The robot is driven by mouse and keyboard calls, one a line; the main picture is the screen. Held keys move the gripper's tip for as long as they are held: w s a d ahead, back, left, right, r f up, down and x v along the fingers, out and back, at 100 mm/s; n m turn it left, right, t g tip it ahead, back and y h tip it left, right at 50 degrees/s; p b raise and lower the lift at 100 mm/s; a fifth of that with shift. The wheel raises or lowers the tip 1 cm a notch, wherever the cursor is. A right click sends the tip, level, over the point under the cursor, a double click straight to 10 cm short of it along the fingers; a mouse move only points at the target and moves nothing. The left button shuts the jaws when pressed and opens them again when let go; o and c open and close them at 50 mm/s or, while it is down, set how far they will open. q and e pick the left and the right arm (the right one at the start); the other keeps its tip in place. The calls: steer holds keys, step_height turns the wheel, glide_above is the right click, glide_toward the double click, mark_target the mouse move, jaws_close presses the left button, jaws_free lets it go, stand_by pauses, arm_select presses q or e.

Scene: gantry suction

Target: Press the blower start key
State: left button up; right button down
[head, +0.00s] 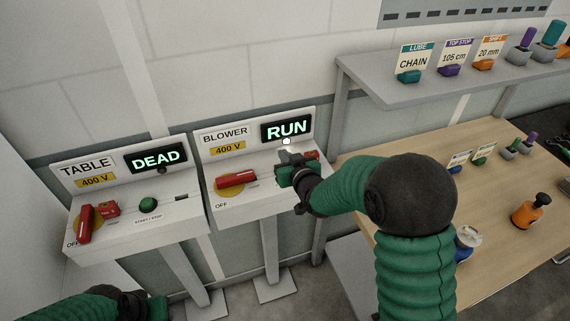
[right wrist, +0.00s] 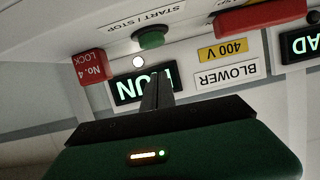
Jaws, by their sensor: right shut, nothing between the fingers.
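The blower panel (head: 212,163) stands right of the table panel, its display (head: 287,128) lit with RUN. In the right wrist view the picture is upside down, and the green blower start/stop key (right wrist: 151,39) sits above my shut fingertips (right wrist: 156,80), with a visible gap in the picture. In the head view my right gripper (head: 288,163) is over the right part of the blower panel and hides the key. It is shut and empty. My left gripper (head: 155,307) is partly in view at the bottom left; its fingers are not clear.
A red handle (head: 236,179) and a red No.4 lock (right wrist: 91,67) flank the blower key. A white lamp (right wrist: 138,61) is beside the display. The table panel (head: 190,208) reads DEAD. A shelf (head: 400,92) and wooden bench (head: 485,235) stand to the right.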

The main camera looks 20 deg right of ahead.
steer(key=f, duration=0.3)
steer(key=shift+s+f, duration=0.15)
steer(key=shift+s, duration=0.2)
